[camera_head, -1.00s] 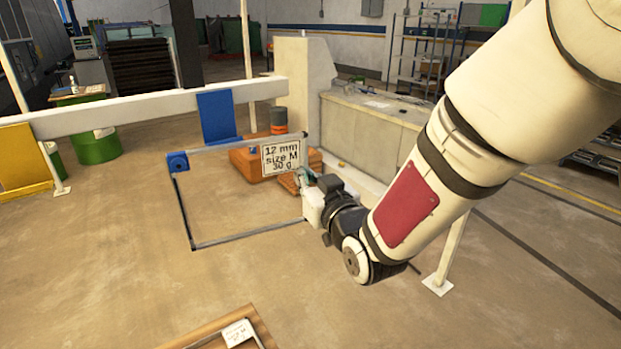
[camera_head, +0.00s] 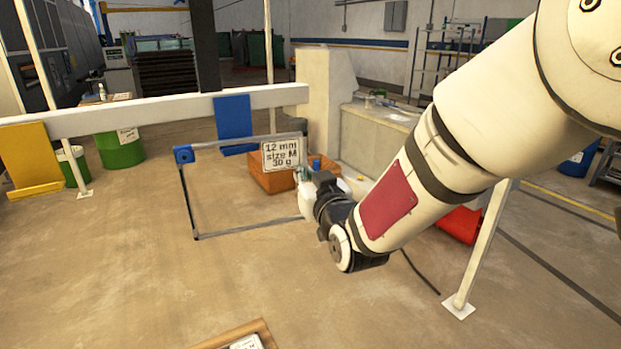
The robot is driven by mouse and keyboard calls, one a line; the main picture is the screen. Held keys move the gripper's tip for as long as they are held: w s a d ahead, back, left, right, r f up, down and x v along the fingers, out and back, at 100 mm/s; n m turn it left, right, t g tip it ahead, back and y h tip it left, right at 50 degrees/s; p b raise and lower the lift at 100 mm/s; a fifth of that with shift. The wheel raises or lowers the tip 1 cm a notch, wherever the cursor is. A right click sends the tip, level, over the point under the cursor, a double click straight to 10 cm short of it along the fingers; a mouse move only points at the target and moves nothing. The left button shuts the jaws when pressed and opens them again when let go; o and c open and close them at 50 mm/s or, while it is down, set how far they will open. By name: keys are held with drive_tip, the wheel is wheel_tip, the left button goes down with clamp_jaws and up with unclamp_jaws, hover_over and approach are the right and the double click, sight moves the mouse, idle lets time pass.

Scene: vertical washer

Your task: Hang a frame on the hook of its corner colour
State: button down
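A rectangular thin grey frame (camera_head: 245,233) hangs upright in the air, with a blue corner block (camera_head: 183,154) at its top left. A white label (camera_head: 283,153) at its top right reads "12 mm size M 30 g". My gripper (camera_head: 306,190) is at the frame's right side and appears shut on it; the fingers are small and partly hidden. A blue hook plate (camera_head: 233,118) is on the white rail (camera_head: 160,108), behind and above the frame. A yellow hook plate (camera_head: 32,155) is at the rail's left. The frame appears apart from both.
A white post (camera_head: 482,245) with a floor foot stands right of my arm. A wooden tray (camera_head: 262,332) with a labelled item shows at the bottom edge. An orange bin (camera_head: 272,180), a red box (camera_head: 460,224) and green drums (camera_head: 120,148) stand beyond. The floor at left is clear.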

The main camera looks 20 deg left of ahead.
drive_tip(key=shift+a+b+x, duration=0.2)
drive_tip(key=shift+b+x, duration=0.3)
drive_tip(key=shift+x, duration=1.1)
drive_tip(key=shift+s, duration=0.15)
drive_tip(key=shift+f+b, duration=0.4)
drive_tip(key=shift+f, duration=0.6)
drive_tip(key=c, duration=1.7)
unclamp_jaws()
drive_tip(key=shift+s+d, duration=0.1)
drive_tip(key=w+d+p+v, duration=0.1)
drive_tip(key=p+v, duration=0.1)
drive_tip(key=v, duration=0.7)
drive_tip(key=shift+s+d+p, duration=0.3)
drive_tip(key=shift+d+p, duration=0.05)
